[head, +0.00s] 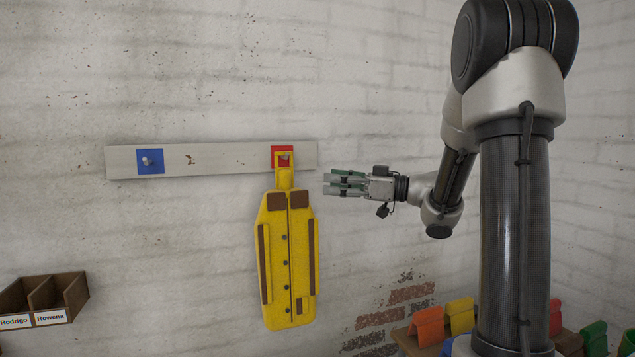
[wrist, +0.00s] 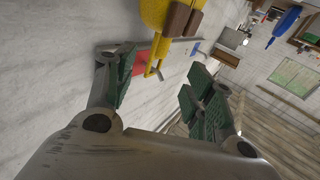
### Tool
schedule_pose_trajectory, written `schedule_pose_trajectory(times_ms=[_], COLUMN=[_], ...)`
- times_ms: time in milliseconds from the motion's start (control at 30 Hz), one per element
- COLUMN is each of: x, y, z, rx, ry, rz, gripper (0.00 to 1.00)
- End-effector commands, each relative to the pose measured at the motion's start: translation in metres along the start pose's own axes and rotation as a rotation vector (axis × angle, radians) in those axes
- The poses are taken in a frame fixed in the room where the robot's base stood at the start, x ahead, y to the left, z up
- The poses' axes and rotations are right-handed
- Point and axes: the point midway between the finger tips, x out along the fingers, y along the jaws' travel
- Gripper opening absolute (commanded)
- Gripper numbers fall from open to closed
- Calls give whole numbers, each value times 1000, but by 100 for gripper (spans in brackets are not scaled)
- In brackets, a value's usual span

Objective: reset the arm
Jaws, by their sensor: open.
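My gripper (head: 345,184) is in the air in front of the wall, to the right of the red hook plate, fingers pointing left. Its green-padded fingers also show in the wrist view (wrist: 160,95), spread apart with nothing between them. A yellow coat-shaped piece (head: 285,255) with brown patches hangs by its loop from the peg on the red plate (head: 280,153). In the wrist view the yellow piece (wrist: 155,14) and red plate (wrist: 138,62) lie beyond the fingers, apart from them.
A pale board (head: 215,160) on the wall carries a blue plate (head: 150,161) with an empty peg. A wooden box (head: 75,292) with labels Rodrigo and Rowena is at lower left. Coloured pieces, including an orange one (head: 427,325), stand on a wooden surface at lower right.

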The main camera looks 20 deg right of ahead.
Motion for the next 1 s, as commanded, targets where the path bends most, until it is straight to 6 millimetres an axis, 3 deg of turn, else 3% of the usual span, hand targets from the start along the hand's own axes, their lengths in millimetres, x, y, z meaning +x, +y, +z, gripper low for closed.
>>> schedule_pose_trajectory(times_ms=[267,367,400,467,533,600,667,767,833,900,967,1000], x=[-9,-15,-23,-43,-80,-123,-160,-216,-247,-270,-280,-283], y=[5,32,50,82,114,132,136,117,86,44,0,-32], z=[6,29,42,65,90,105,115,125,131,135,139,141], rx=[-33,-81,-100,-117,-120,-109,-81,8,104,221,335,412], ry=[-28,-128,-185,-290,-432,-574,-694,-885,-1008,-1116,-1194,-1238], rz=[20,133,211,353,536,708,837,1011,1098,1149,1161,1150], gripper=[54,54,54,54,54,54,54,54,54,54,54,54])
